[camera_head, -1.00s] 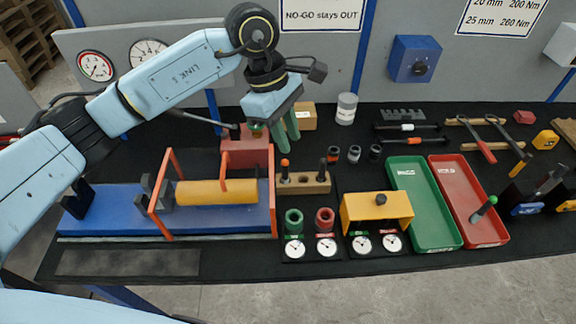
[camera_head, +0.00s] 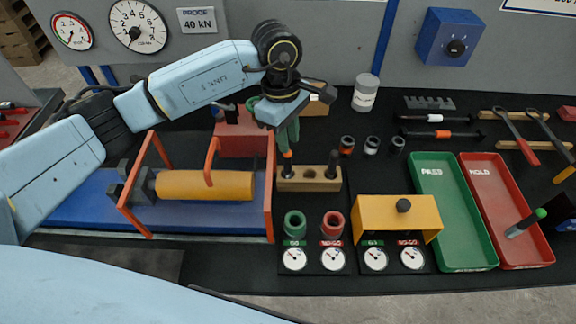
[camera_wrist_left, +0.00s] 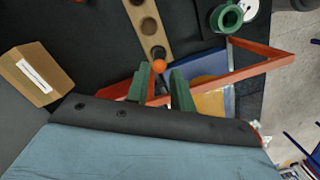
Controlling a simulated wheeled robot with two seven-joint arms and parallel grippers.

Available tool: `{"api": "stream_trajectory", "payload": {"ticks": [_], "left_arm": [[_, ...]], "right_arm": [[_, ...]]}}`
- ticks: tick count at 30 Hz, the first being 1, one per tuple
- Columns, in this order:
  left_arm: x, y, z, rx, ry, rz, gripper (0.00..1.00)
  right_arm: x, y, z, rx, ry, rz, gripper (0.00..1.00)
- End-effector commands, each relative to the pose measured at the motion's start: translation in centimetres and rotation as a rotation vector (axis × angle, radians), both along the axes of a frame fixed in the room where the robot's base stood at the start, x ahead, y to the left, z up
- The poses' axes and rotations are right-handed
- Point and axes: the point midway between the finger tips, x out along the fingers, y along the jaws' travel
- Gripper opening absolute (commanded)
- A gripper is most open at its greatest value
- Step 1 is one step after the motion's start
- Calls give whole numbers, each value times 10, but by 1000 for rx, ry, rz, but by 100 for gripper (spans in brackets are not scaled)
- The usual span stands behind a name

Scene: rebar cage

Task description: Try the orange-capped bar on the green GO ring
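The orange-capped bar (camera_head: 287,161) stands upright in the wooden block (camera_head: 319,186). In the left wrist view its orange cap (camera_wrist_left: 159,66) shows just beyond the fingertips, in line with the gap between them. My left gripper (camera_head: 288,143) has green fingers pointing down at the cap. In the left wrist view the gripper (camera_wrist_left: 160,80) is open, its fingers apart with nothing clearly held. The green GO ring (camera_head: 295,223) stands in front of the block, empty, above a dial; it also shows in the left wrist view (camera_wrist_left: 226,18). My right gripper is not in view.
A second dark bar (camera_head: 333,164) stands in the block's right end. A red NO-GO ring (camera_head: 333,226) is beside the green one. An orange-red frame (camera_head: 269,190) with a yellow cylinder stands close left. A yellow bridge gauge (camera_head: 397,216) and green (camera_head: 468,250) and red trays lie right.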

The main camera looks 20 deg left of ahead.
Motion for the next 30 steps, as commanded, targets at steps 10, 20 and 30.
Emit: {"api": "stream_trajectory", "payload": {"ticks": [10,20,30], "left_arm": [[-3,0,-33,1,5,0,24],[-2,-2,-68,0,0,-1,24],[-2,-1,-68,0,-1,-1,4]], "right_arm": [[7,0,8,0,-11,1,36],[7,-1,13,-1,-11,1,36],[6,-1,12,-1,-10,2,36]]}}
